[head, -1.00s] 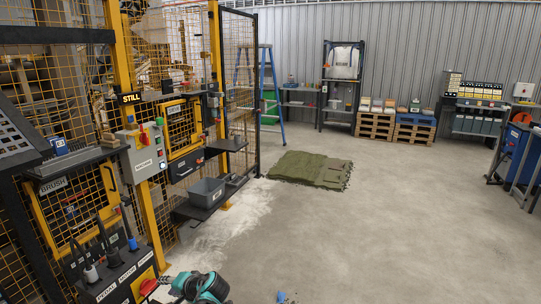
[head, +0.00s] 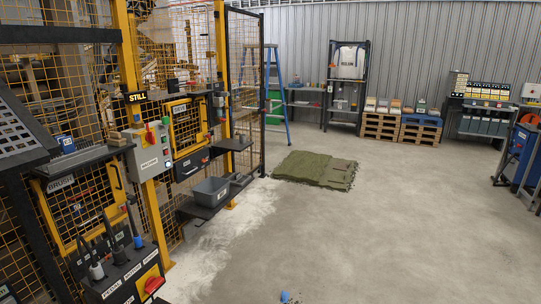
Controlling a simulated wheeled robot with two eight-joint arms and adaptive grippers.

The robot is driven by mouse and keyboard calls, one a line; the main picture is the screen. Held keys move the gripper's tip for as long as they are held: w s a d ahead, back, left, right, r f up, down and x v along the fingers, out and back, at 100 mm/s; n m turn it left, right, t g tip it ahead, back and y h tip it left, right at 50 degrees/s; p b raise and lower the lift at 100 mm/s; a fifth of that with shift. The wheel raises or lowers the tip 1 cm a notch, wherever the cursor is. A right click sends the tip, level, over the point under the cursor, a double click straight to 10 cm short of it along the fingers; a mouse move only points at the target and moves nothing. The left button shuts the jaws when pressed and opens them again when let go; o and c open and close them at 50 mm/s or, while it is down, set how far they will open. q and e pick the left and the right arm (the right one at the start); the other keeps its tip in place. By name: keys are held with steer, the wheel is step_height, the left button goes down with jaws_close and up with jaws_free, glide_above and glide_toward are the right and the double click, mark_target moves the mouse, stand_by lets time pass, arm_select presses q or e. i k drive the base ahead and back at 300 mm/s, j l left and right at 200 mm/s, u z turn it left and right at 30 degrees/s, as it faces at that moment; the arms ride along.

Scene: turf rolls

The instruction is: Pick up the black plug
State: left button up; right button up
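A black plug (head: 118,256) stands upright in the middle of a dark socket box (head: 122,275) at the lower left of the head view. Its cable rises from its top. A pale grey plug (head: 96,270) stands to its left and a blue plug (head: 138,242) to its right on the same box. White labels run along the front edge of the box. Neither of my grippers shows in the head view.
A red rotary switch (head: 153,285) on a yellow plate sits beside the socket box. A yellow mesh fence with a grey control box (head: 148,150) rises behind. A grey bin (head: 210,191) rests on a shelf. Green turf (head: 315,168) lies on the open floor.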

mark_target(119, 255)
steer(key=u, duration=1.25)
steer(key=i+l+z, duration=0.25)
steer(key=l+z, duration=0.15)
steer(key=l, duration=0.25)
steer(key=i+l+z, duration=0.35)
steer(key=l, duration=0.2)
steer(key=i+l+z, duration=0.8)
steer(key=i+u, duration=0.45)
steer(key=i+l+u, duration=0.25)
steer(key=i+u, duration=0.15)
steer(key=i+j+u, duration=0.15)
steer(key=u, duration=0.3)
steer(key=i+u, duration=0.25)
steer(key=u, duration=0.15)
steer(key=i+u, duration=0.25)
steer(key=u, duration=0.2)
steer(key=i+u, duration=0.25)
steer(key=u, duration=0.2)
steer(key=i+l+u, duration=0.2)
steer(key=u, duration=0.2)
steer(key=i+l+u, duration=0.15)
steer(key=u, duration=0.3)
